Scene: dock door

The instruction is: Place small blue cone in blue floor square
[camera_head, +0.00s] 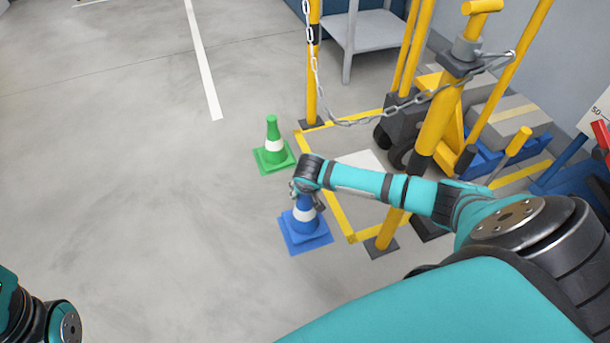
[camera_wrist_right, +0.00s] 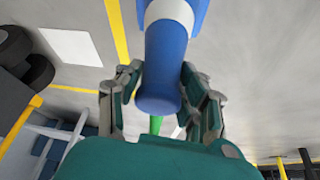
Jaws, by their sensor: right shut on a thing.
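The small blue cone (camera_head: 305,229) has a white band and a square blue base, and it stands upright near the middle of the head view. My right gripper (camera_head: 307,196) is shut on its top from above. In the right wrist view the cone's blue top (camera_wrist_right: 162,75) sits between the two fingers of the right gripper (camera_wrist_right: 163,100). I cannot tell whether the base touches the floor.
A green cone (camera_head: 273,150) stands just behind the blue one. To the right, a yellow floor outline (camera_head: 338,211), yellow posts (camera_head: 440,115) with a chain (camera_head: 400,104), and a pallet truck (camera_head: 399,131) crowd the space. The grey floor (camera_head: 130,180) on the left is clear.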

